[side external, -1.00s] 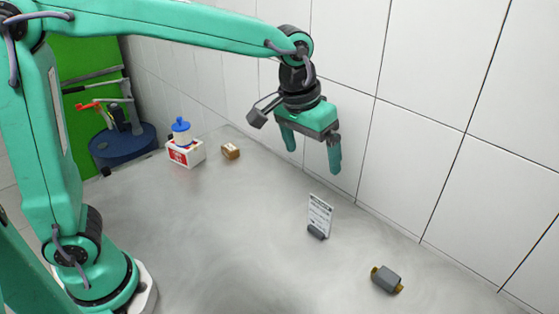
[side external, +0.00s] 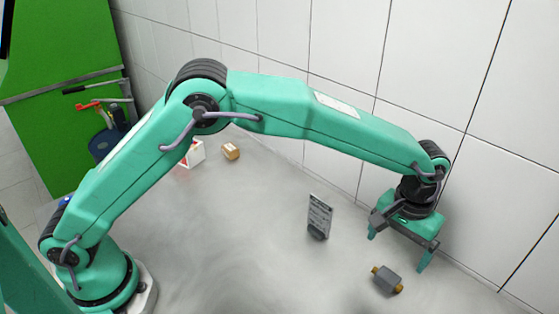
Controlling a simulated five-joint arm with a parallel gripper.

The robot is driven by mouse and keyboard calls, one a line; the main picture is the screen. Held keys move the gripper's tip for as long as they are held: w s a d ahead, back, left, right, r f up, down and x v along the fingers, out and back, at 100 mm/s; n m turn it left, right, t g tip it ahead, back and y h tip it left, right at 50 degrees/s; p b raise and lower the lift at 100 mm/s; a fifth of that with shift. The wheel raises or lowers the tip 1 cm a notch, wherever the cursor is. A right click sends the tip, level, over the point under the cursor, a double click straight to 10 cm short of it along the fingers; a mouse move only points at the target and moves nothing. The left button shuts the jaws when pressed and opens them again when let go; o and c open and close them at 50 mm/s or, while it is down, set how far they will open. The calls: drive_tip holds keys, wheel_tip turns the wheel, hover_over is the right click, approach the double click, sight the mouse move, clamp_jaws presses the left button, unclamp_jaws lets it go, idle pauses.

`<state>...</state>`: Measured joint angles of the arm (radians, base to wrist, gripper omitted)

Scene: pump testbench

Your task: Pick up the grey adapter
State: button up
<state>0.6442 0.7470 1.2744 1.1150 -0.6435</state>
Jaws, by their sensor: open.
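The grey adapter (side external: 388,279) lies on the grey table at the lower right. It has a grey block body with brass-coloured ends. My gripper (side external: 397,251) is above and slightly behind it, pointing down. Its two fingers are spread apart with nothing between them. The gripper does not touch the adapter.
A small sign in a dark stand (side external: 319,217) stands left of my gripper. A small brown box (side external: 230,151) and a red and white box (side external: 194,154), partly hidden by my arm, sit at the back left. A tiled wall (side external: 480,190) runs close behind the gripper. The table's middle (side external: 235,235) is clear.

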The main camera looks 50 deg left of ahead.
sight(389, 276)
drive_tip(key=shift+d+f, duration=0.25)
drive_tip(key=shift+f, duration=0.05)
drive_tip(key=shift+s+f, duration=0.1)
drive_tip(key=shift+f, duration=3.8)
drive_tip(key=c, duration=1.1)
drive_tip(key=shift+d+r, duration=0.1)
drive_tip(key=shift+r, duration=0.05)
drive_tip(key=shift+r, duration=0.6)
drive_tip(key=r, duration=0.3)
drive_tip(key=shift+s+d+r, duration=0.1)
drive_tip(key=shift+s+d, duration=0.05)
drive_tip(key=shift+s, duration=0.2)
drive_tip(key=s+d+r, duration=0.4)
drive_tip(key=s+r, duration=0.2)
drive_tip(key=s, duration=0.4)
drive_tip(key=shift+r, duration=0.2)
